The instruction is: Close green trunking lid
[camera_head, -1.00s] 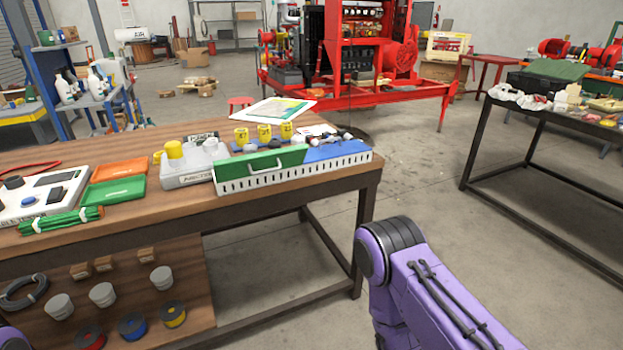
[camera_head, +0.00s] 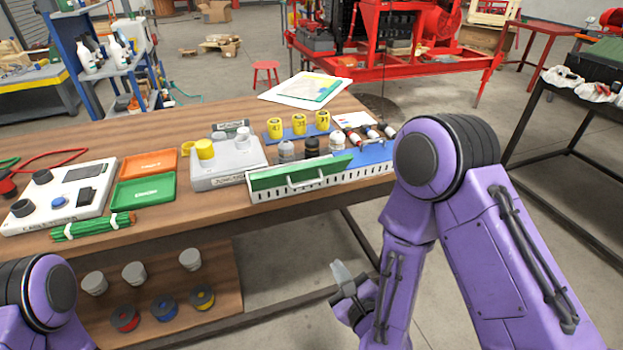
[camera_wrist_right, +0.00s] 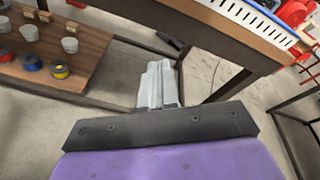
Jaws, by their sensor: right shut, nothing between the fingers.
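The green trunking lid (camera_head: 292,177) lies along the left part of the white slotted trunking (camera_head: 300,190) at the front edge of the wooden table. A blue lid (camera_head: 377,153) covers the right part. My right gripper (camera_head: 342,279) is shut and empty, below and in front of the table edge, apart from the lid. In the right wrist view its fingers (camera_wrist_right: 158,85) are together, with the trunking at the top right. My left arm shows at the lower left, but its gripper is out of view.
Bottles (camera_head: 312,147), yellow cups (camera_head: 298,122) and a grey box (camera_head: 225,165) stand behind and beside the trunking. Green and orange trays (camera_head: 147,192) lie to the left. The table's lower shelf (camera_head: 215,280) holds spools and grey caps.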

